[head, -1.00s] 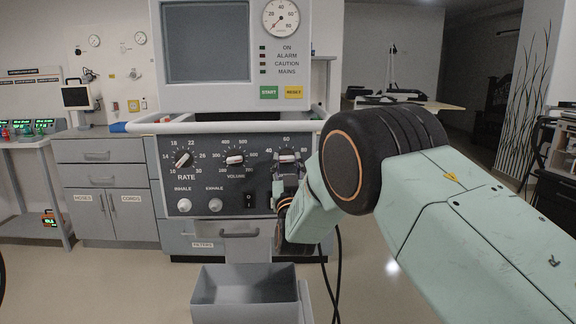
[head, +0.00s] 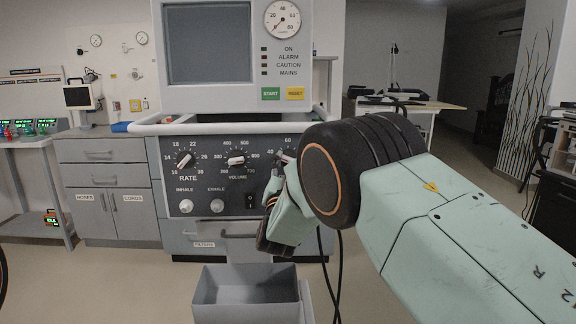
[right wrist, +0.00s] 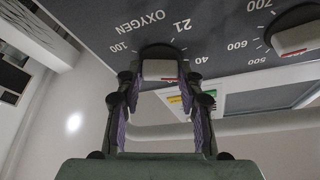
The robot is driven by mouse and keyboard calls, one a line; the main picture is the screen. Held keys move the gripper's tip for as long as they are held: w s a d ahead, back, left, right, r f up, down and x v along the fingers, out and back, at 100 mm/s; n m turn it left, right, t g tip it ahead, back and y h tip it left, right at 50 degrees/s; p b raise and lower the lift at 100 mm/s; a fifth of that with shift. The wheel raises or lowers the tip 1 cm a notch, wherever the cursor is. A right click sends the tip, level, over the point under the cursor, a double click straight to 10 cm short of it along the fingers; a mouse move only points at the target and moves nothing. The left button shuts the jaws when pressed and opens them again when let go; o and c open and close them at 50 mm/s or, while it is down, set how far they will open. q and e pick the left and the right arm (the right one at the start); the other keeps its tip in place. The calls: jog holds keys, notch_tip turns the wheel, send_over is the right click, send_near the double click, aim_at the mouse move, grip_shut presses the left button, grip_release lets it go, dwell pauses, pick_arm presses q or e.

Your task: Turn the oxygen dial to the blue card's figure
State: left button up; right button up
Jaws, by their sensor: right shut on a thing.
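The oxygen dial (right wrist: 160,68) is a pale knob with a red mark on its near edge, on the dark panel in the right wrist view. Around it I read OXYGEN, 21, 40 and 100. My right gripper (right wrist: 159,79) is shut on this dial, one finger on each side. In the head view my right gripper (head: 275,182) is in front of the panel's right part, and my wrist and arm hide most of the dial. The dial's exact setting cannot be read. I cannot make out a blue card. My left gripper is not in view.
The rate dial (head: 184,160) and volume dial (head: 236,161) sit left of the oxygen dial. A pale rail (head: 200,127) runs above the panel. An open grey bin (head: 246,311) stands below, and black cables hang beside it.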

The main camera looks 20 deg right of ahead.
jog(key=o, duration=1.2)
jog(key=shift+c, duration=0.2)
jog(key=v, duration=0.7)
jog(key=shift+s, duration=0.25)
